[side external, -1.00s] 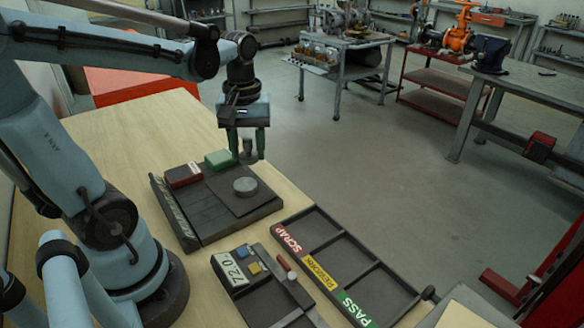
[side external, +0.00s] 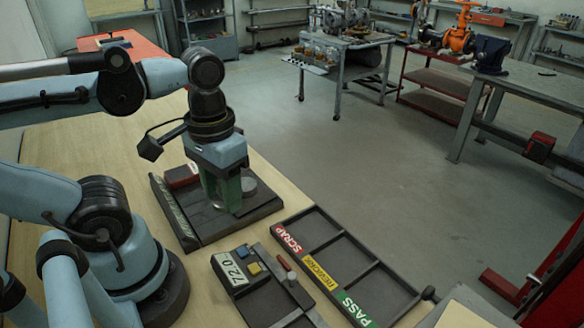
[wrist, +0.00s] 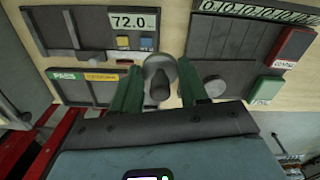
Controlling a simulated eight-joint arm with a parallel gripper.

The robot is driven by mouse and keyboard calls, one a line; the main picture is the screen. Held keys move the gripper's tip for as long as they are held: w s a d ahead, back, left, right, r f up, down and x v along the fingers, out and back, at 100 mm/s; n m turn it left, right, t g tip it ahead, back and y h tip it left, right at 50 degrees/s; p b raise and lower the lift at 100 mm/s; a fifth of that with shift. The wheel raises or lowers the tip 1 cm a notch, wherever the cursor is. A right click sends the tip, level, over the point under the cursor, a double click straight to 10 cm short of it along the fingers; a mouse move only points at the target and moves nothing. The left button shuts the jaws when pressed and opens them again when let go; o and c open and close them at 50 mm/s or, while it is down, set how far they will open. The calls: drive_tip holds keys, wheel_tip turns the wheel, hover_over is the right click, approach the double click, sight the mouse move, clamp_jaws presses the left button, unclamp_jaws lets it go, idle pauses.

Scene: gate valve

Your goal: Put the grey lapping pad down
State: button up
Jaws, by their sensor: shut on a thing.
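My gripper (side external: 222,198) has green fingers, pointing down over the area of the dark board (side external: 205,229) in the side view. In the wrist view my gripper (wrist: 159,68) is shut on a grey round piece with a dark knob, which I take as the grey lapping pad (wrist: 158,64). In the wrist view the pad appears over bare wood between the board and the 72.0 unit. The fingers hide the pad in the side view, so I cannot tell its height or whether it touches anything.
The board carries a grey disc (side external: 249,186), a red block (side external: 182,176) and a green block (wrist: 266,88). The 72.0 unit (side external: 236,274) and the SCRAP, REWORK and PASS tray (side external: 345,262) stand nearby. Bare wood (wrist: 175,34) shows between board and unit.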

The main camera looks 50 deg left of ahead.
drive_tip(key=shift+s+d+f+m, duration=0.15)
drive_tip(key=shift+s+m, duration=0.2)
drive_tip(key=shift+m, duration=0.05)
drive_tip(key=shift+a+f, duration=0.15)
drive_tip(key=shift+a, duration=0.1)
hover_over(204, 217)
wheel_tip(204, 217, down, 7)
drive_tip(key=shift+r, duration=0.2)
drive_tip(key=shift+f, duration=2)
drive_tip(key=shift+f, duration=0.2)
drive_tip(key=o, duration=1.1)
drive_tip(key=shift+r, duration=0.2)
